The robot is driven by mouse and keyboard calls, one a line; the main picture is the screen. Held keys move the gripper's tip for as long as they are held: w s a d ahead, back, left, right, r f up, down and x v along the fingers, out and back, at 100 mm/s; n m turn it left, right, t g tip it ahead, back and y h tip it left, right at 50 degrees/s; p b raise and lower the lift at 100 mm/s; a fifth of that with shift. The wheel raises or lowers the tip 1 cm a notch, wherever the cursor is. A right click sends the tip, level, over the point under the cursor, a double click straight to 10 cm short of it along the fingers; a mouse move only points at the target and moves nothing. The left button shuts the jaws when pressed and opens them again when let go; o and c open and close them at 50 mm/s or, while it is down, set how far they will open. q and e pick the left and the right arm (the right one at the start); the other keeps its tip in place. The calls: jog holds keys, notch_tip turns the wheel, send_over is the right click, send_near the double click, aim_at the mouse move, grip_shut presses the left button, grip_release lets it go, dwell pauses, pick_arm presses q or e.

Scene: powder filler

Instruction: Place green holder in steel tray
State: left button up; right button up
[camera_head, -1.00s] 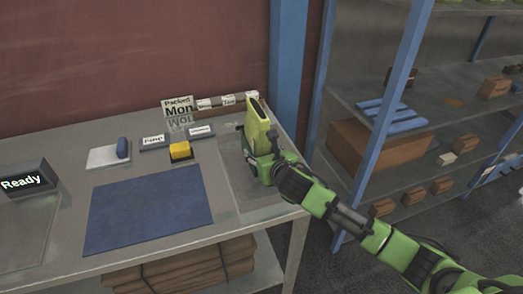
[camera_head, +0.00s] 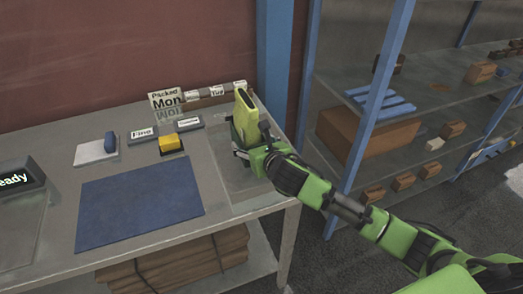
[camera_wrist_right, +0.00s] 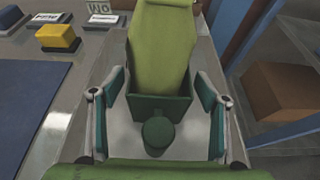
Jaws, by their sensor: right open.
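The green holder (camera_wrist_right: 158,108) stands upright on the steel tray (camera_wrist_right: 193,147) in the right wrist view, with a yellow-green pouch (camera_wrist_right: 160,45) standing in it. A short round green knob (camera_wrist_right: 158,134) sticks out of its near side. My right gripper (camera_wrist_right: 166,92) is open, its fingers on either side of the holder, with visible gaps. In the head view the pouch (camera_head: 246,118) and the tray (camera_head: 232,198) are at the table's right end, the holder mostly hidden by my right gripper (camera_head: 245,146). My left gripper is not in view.
A blue mat (camera_head: 140,203) lies left of the tray. A yellow block (camera_head: 170,142), labelled blocks and a "Packed Mon" sign (camera_head: 167,103) stand behind. A blue post (camera_head: 275,70) and shelving (camera_head: 375,130) are close at the right.

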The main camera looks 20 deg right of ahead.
jog(key=v, duration=1)
jog(key=shift+b, duration=0.3)
jog(key=shift+r, duration=0.1)
